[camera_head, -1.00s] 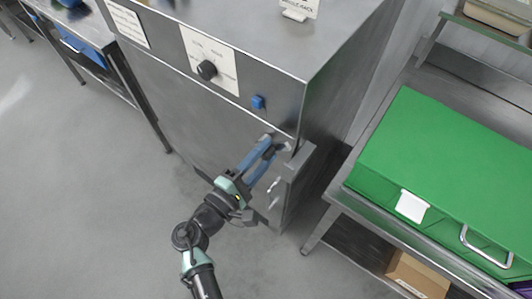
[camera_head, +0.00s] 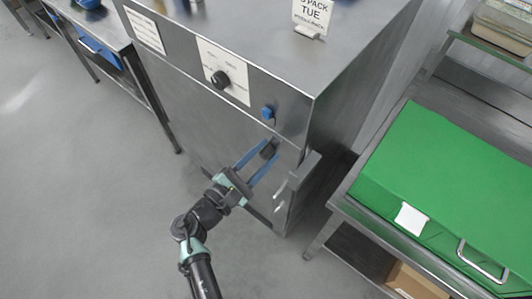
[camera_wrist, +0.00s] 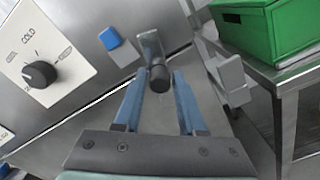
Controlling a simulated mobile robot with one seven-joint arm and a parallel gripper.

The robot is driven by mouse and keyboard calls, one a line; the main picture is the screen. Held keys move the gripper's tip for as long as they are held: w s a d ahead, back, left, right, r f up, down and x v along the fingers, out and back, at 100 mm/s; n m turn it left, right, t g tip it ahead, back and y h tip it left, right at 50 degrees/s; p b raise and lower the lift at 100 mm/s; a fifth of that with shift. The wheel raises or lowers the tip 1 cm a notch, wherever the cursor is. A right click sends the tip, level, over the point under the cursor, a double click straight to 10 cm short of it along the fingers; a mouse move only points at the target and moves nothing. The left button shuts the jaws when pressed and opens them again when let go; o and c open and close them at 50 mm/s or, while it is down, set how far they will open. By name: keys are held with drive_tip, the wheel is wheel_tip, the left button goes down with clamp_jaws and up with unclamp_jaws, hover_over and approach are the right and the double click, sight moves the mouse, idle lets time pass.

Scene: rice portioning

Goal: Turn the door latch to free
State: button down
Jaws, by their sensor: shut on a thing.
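The door latch (camera_wrist: 152,48) is a small grey metal lever with a dark round knob, on the front of the steel cabinet. In the head view the latch (camera_head: 268,149) shows as a dark piece at my fingertips. My gripper (camera_head: 263,163) has two blue fingers, one on each side of the knob. In the wrist view my gripper (camera_wrist: 158,82) is shut on the latch knob, which sits between the fingertips. The exact contact is hard to see. The cabinet door (camera_head: 200,130) looks closed.
A grey door handle (camera_wrist: 230,76) sticks out right of the latch. A blue button (camera_head: 267,112) and a black dial (camera_head: 220,79) are above. A green crate (camera_head: 450,185) stands on a steel table at the right. The floor at left is clear.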

drive_tip(key=shift+w+a+r+n+p, duration=0.2)
drive_tip(key=shift+w+a+r+n, duration=0.1)
drive_tip(key=shift+a+n, duration=0.25)
drive_tip(key=shift+w+a+r+n+p, duration=0.15)
drive_tip(key=shift+w+a+n+p, duration=0.15)
drive_tip(key=shift+n, duration=0.45)
idle(2.6)
drive_tip(key=c, duration=0.8)
unclamp_jaws()
drive_tip(key=shift+o, duration=0.8)
drive_tip(key=shift+f, duration=0.15)
drive_tip(key=shift+s, duration=0.1)
drive_tip(key=shift+d+f, duration=0.15)
drive_tip(key=b+v, duration=0.3)
drive_tip(key=v, duration=1)
